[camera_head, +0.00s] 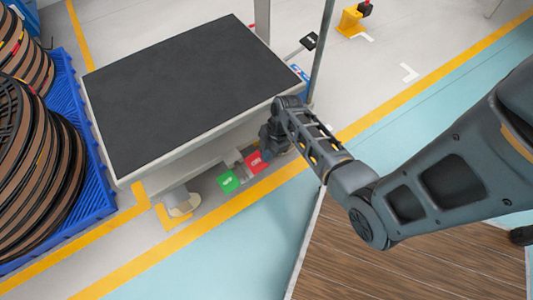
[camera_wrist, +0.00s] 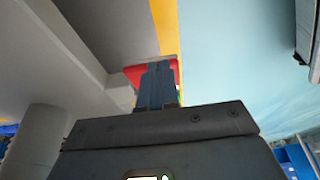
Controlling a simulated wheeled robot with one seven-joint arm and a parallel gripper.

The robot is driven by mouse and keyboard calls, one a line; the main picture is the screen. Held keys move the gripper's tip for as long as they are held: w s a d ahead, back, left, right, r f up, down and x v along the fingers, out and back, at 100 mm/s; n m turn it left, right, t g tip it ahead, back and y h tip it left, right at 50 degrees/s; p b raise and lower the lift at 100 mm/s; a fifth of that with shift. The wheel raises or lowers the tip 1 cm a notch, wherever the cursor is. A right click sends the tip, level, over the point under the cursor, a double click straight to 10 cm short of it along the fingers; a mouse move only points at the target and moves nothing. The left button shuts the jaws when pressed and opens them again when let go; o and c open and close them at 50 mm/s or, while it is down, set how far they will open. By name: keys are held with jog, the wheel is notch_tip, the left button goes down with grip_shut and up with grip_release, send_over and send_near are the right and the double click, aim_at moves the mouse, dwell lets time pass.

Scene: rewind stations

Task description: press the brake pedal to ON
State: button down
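The brake pedal has a red pad (camera_head: 254,163) and a green pad (camera_head: 228,181), low by the table's front edge. Their white lettering is too small to read. My gripper (camera_head: 266,153) is down beside the red pad, at the pad's right end. In the wrist view my gripper's fingers (camera_wrist: 158,70) are together with nothing between them. They overlap the red pad (camera_wrist: 133,74) and hide part of it. Only a sliver of the green pad (camera_wrist: 180,97) shows behind the fingers. I cannot tell whether the fingertips touch the red pad.
A dark-topped table (camera_head: 190,90) stands above and behind the pedal. A blue pallet (camera_head: 95,185) with cable reels (camera_head: 35,165) is at the left. A wooden platform (camera_head: 390,260) lies under my arm. The teal floor (camera_head: 250,250) in front of the yellow line is clear.

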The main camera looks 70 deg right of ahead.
jog(key=shift+t+y, duration=0.4)
jog(key=shift+y, duration=0.2)
jog(key=shift+s+d+f+b, duration=0.2)
jog(key=shift+f+b, duration=0.2)
jog(key=shift+f, duration=0.25)
jog(key=shift+s+d+f+b, duration=0.15)
jog(key=shift+f+b, duration=0.25)
jog(key=shift+f, duration=0.25)
jog(key=shift+s+d+f+b, duration=0.1)
jog(key=shift+d+f+b, duration=0.1)
jog(key=shift+f+b, duration=0.35)
jog(key=shift+f, duration=0.15)
